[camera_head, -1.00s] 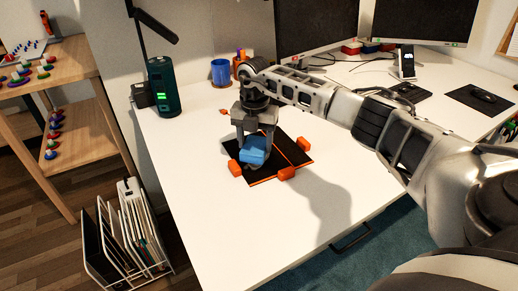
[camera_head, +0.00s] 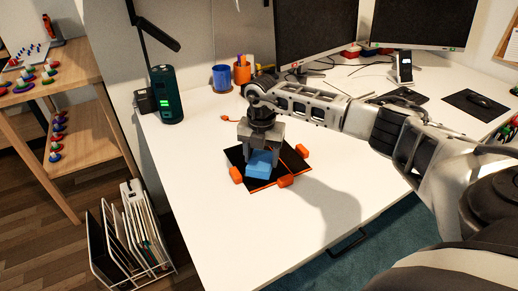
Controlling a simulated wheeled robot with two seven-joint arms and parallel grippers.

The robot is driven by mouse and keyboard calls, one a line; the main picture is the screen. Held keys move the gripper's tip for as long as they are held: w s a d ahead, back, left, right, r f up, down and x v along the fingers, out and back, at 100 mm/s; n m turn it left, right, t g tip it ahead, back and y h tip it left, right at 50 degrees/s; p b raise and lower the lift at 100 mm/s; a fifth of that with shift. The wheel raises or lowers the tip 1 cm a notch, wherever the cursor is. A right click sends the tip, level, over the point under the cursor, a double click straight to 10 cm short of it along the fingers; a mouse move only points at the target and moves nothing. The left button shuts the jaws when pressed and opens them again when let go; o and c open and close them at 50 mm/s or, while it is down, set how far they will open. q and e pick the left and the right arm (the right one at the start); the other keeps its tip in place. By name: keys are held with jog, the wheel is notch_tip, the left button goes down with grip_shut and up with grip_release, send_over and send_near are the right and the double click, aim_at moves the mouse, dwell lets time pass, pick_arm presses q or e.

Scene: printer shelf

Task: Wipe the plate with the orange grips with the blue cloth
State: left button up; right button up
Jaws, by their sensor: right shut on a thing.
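The black plate (camera_head: 240,155) with orange grips at its corners lies flat on the white desk. One orange grip (camera_head: 286,181) is at its near edge and another (camera_head: 236,175) is at its left. My right gripper (camera_head: 261,157) points down from above and is shut on the blue cloth, over the plate. Whether the cloth presses on the plate everywhere is hard to tell. My left gripper is not in view.
A dark green device (camera_head: 166,95), a blue cup (camera_head: 222,77) and an orange pen cup (camera_head: 242,72) stand at the back left. Monitors (camera_head: 318,35) stand behind. The front of the desk (camera_head: 230,235) is clear.

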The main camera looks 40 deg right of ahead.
aim_at(270, 170)
jog(key=shift+s+r+p, duration=0.3)
jog(key=shift+s+p, duration=0.45)
jog(key=shift+s, duration=0.1)
jog(key=shift+s+a+f+p, duration=0.1)
jog(key=shift+s+a+p, duration=0.1)
jog(key=shift+s+p, duration=0.3)
jog(key=shift+s+a+p, duration=0.1)
jog(key=shift+s+p, duration=0.65)
jog(key=shift+s, duration=0.15)
jog(key=shift+s+a+p, duration=0.15)
jog(key=shift+s+p, duration=0.3)
jog(key=shift+s, duration=0.4)
notch_tip(270, 170, up, 6)
jog(key=p, duration=0.2)
